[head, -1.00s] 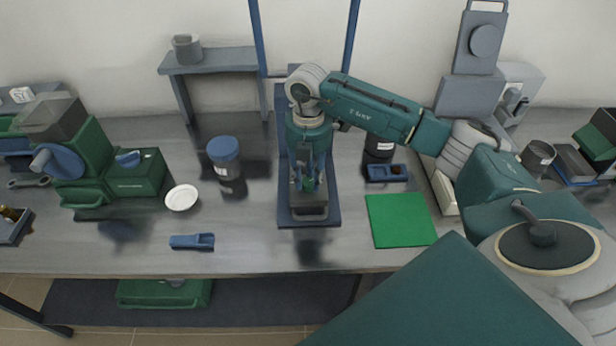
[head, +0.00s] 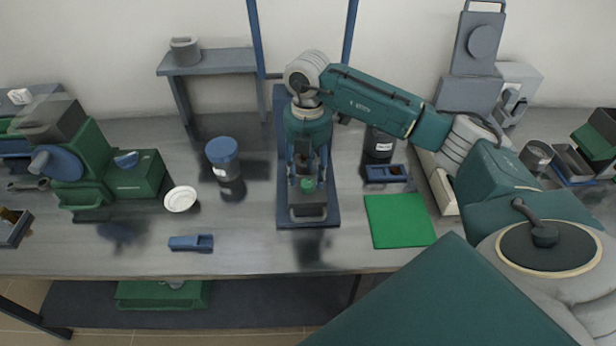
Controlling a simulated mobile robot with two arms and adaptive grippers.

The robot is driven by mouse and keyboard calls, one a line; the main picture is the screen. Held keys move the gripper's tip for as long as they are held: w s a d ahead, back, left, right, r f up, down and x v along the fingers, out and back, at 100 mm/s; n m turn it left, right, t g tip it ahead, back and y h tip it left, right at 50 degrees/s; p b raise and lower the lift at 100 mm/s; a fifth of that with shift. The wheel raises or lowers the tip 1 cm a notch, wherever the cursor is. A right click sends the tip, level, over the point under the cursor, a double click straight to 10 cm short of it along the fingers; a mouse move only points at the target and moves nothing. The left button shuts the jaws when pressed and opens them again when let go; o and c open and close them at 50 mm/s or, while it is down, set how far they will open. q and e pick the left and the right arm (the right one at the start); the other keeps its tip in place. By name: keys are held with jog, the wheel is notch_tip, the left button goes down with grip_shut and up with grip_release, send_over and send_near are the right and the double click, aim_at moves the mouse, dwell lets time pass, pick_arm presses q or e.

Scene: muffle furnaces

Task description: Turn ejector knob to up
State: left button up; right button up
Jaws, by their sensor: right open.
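My right gripper (head: 307,184) points down over the press-like device with a blue base plate (head: 307,222) and two tall blue posts. Its fingers are apart, one on each side of a small green round part (head: 308,184), which may be the ejector knob. I cannot tell whether the fingers touch it. A dark grey block (head: 309,211) with a light handle-like rim sits just in front, on the base plate. The gripper and arm hide much of the device behind. The knob's setting cannot be read. My left gripper is not in view.
A blue-lidded jar (head: 223,158), a white dish (head: 181,199) and a small blue tray (head: 191,242) stand left of the device. A green mat (head: 400,221) and a dark jar (head: 379,146) are to the right. A green machine (head: 95,165) stands far left. The front table strip is clear.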

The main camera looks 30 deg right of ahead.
aim_at(309, 183)
notch_tip(309, 183, up, 10)
dwell(0.3)
jog(key=shift+s+f, duration=0.15)
dwell(0.3)
